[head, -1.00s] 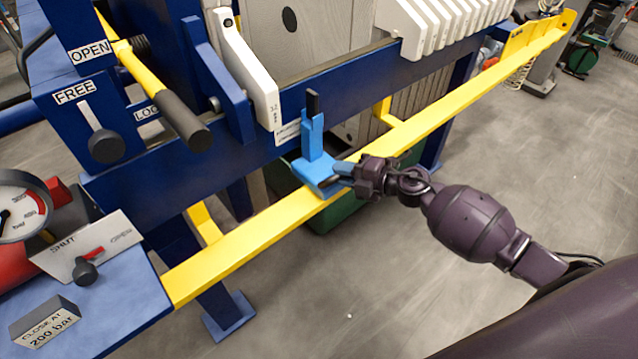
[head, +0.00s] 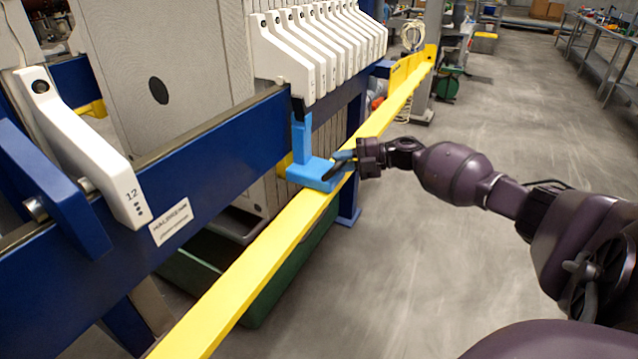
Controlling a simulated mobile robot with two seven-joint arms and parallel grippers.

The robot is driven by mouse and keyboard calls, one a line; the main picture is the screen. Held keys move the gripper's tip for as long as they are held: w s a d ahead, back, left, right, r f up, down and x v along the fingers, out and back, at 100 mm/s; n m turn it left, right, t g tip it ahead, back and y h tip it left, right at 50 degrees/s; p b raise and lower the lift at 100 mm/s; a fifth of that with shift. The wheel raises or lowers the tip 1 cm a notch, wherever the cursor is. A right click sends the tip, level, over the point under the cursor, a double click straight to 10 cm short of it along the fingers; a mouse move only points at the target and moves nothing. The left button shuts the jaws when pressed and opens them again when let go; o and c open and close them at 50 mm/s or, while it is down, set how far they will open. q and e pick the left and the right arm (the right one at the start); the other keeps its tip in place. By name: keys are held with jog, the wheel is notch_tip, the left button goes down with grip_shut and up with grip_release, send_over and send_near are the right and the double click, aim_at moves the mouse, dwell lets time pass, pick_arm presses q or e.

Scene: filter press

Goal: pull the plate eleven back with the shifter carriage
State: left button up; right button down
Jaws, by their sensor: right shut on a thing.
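The light blue shifter carriage (head: 312,172) sits on the yellow rail (head: 262,247). Its upright arm stands just below the nearest white handle of the plate stack, and its dark tip is mostly hidden. My right gripper (head: 343,165) is shut on the carriage's right side. The nearest plate of the stack (head: 277,58) has a white handle; I can read no number on it. Contact between it and the carriage cannot be told. Plate 12 (head: 80,140) stands apart at the left, with a wide gap between. My left gripper is not in view.
The blue press beam (head: 210,150) runs beside the rail, with a large grey plate face (head: 165,60) behind it. A green bin (head: 262,300) lies under the rail. The floor (head: 480,220) to the right is clear.

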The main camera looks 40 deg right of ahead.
pick_arm(q)
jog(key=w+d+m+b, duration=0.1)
jog(key=b, duration=0.1)
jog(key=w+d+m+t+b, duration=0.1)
jog(key=b, duration=0.2)
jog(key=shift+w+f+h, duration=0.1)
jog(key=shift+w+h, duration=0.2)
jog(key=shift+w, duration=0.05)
pick_arm(e)
jog(key=w+d, duration=0.3)
jog(key=d, duration=0.7)
jog(key=shift+w+d, duration=0.15)
jog(key=shift+w, duration=0.2)
jog(key=c, duration=1.1)
grip_release()
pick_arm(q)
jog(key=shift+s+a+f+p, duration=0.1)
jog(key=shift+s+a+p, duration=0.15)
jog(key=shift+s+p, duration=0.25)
pick_arm(e)
jog(key=shift+v, duration=5.45)
